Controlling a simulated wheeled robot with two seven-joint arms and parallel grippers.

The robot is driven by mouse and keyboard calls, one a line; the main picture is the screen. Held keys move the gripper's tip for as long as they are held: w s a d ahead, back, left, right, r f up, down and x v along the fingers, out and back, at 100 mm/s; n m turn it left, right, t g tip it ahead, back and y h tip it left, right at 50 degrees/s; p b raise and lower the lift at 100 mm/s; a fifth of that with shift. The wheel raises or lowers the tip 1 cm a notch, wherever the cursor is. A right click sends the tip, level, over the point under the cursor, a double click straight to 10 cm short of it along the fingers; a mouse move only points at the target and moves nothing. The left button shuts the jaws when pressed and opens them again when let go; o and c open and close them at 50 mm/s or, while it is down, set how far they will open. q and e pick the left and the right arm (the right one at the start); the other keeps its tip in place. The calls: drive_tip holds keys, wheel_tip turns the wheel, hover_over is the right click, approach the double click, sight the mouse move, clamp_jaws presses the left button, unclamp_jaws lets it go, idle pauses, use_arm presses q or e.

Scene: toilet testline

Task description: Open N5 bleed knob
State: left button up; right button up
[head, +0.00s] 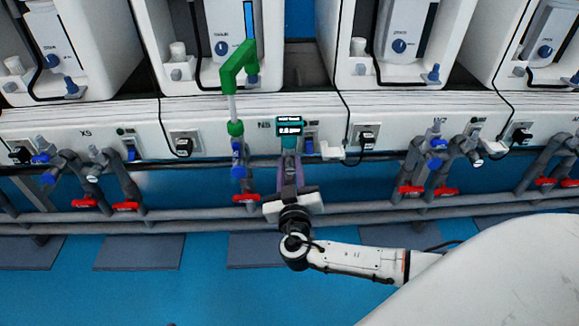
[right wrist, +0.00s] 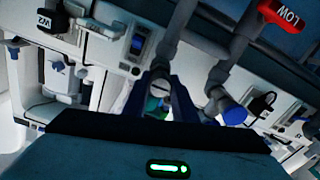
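The N5 label (head: 264,125) is on the white panel. Below and left of it is a blue knob (head: 238,171), under a green fitting (head: 235,128). A small teal gauge (head: 289,142) with a lit display is right of the label; its teal body also shows in the right wrist view (right wrist: 156,104). My right gripper (head: 290,170) is just below the display. In the right wrist view its fingers (right wrist: 158,92) stand either side of the teal body and appear shut on it. The gripper hides the pipework behind it. My left gripper is not in view.
A green elbow (head: 238,66) rises from the fitting in front of the panel. Red-handled valves (head: 246,198) line grey pipes (head: 150,214) below. Another blue knob (right wrist: 232,112) and a red LOW handle (right wrist: 281,14) show in the right wrist view.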

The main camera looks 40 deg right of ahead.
drive_tip(key=c, duration=0.3)
